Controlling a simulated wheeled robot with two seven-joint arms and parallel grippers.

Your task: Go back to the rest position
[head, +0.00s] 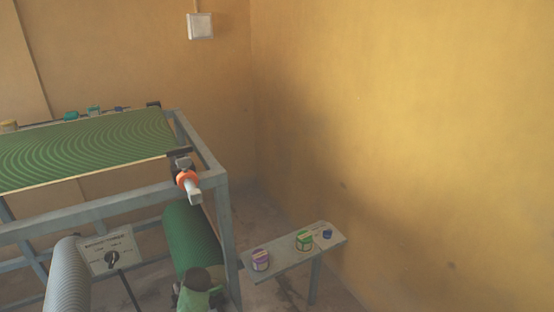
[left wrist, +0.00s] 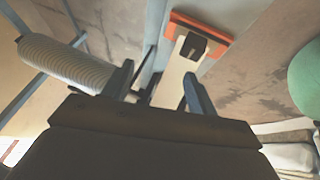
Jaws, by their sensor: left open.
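In the head view no gripper can be made out. In the left wrist view my left gripper (left wrist: 158,74) is open, its two dark fingers spread apart. A pale lever-like handle (left wrist: 168,84) with a dark slotted end shows between and beyond the fingers, in front of an orange plate (left wrist: 204,34). I cannot tell how far the handle is from the fingers, and no contact is visible. In the head view an orange and white handle (head: 188,183) sits at the corner of the grey press frame (head: 205,150). My right gripper is not in view.
A grey ribbed roller (head: 67,278), a sign with a black knob (head: 107,250) and a green roller (head: 190,240) stand low by the frame. A green ridged bed (head: 90,150) tops it. A small bench (head: 285,262) holds tins. The floor right of it is clear.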

